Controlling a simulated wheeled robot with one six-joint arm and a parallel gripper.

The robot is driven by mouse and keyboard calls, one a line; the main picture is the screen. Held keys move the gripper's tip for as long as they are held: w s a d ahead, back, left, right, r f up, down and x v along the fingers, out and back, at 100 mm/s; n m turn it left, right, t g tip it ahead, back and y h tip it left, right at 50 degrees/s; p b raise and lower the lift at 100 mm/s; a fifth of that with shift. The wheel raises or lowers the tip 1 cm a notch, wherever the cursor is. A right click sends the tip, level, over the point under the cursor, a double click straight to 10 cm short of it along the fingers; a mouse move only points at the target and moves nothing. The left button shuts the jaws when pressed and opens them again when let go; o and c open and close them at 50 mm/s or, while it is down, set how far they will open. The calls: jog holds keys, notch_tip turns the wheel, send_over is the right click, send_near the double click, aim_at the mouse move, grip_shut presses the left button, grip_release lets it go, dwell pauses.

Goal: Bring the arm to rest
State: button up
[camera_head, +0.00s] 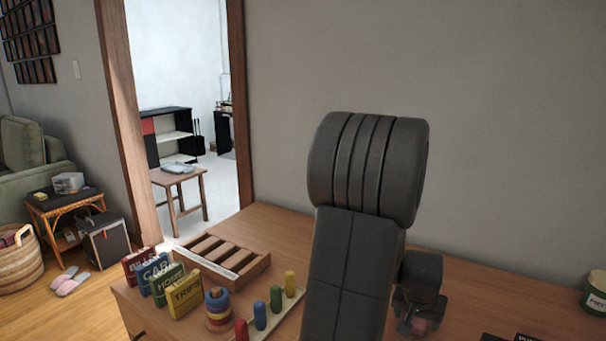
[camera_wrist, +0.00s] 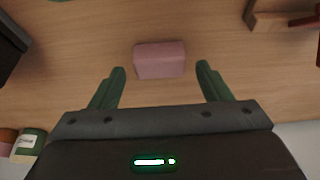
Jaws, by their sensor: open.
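My gripper (camera_wrist: 161,82) is open in the wrist view, its two green fingers wide apart over the wooden table (camera_wrist: 100,55). A pink block (camera_wrist: 160,59) lies on the table just ahead of the fingers and between their lines; nothing is held. In the head view my arm rises in the middle and folds over, hiding part of the table. My gripper (camera_head: 420,324) shows small beside the arm, low over the table, with the pink block partly visible below it.
Left of the arm are a wooden divided tray (camera_head: 262,268), several labelled boxes (camera_head: 185,294), a ring stacker (camera_head: 218,310) and a board of coloured pegs (camera_head: 290,303). A green tin (camera_head: 595,294) stands at the far right. A wall is behind; table right of the arm looks mostly clear.

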jog(key=shift+r, duration=0.35)
